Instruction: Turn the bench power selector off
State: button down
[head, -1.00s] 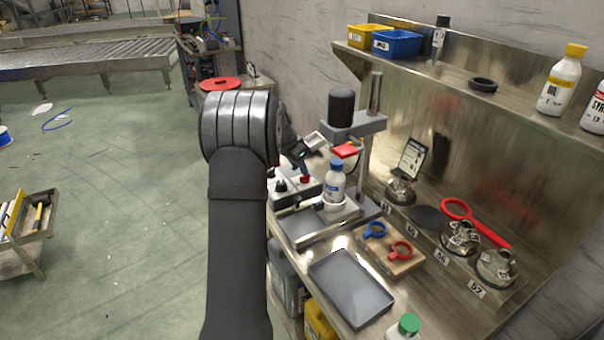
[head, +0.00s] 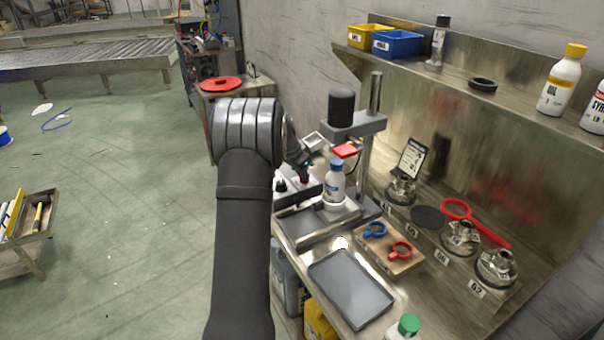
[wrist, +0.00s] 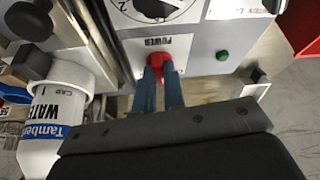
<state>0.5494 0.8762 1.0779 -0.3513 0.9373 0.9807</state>
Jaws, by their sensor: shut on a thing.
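The bench power selector is a red knob (wrist: 154,60) below the POWER label on a light grey control box (wrist: 200,45) in the wrist view. My gripper (wrist: 160,74) has its two blue-grey fingers close together on either side of the knob, shut on it. The fingers cover part of the knob, so its exact pointing direction is hard to tell. In the head view the control box (head: 296,197) stands on the bench behind my arm, and my wrist partly hides it.
A green button (wrist: 222,55) and a black numbered dial (wrist: 155,8) are on the same box. In the head view, a drill-press-like stand (head: 354,125) rises beside it.

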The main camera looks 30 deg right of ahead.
jog(key=shift+s+n+t+y, duration=0.15)
jog(key=shift+n+t, duration=0.15)
jog(key=shift+n, duration=0.65)
jog(key=shift+n+t+y, duration=0.15)
jog(key=shift+n+t, duration=0.15)
jog(key=shift+n, duration=0.65)
jog(key=c, duration=1.5)
grip_release()
jog(key=shift+r, duration=0.1)
jog(key=v, duration=1.7)
jog(key=shift+s, duration=0.1)
jog(key=x, duration=1.7)
jog(key=shift+d, duration=0.1)
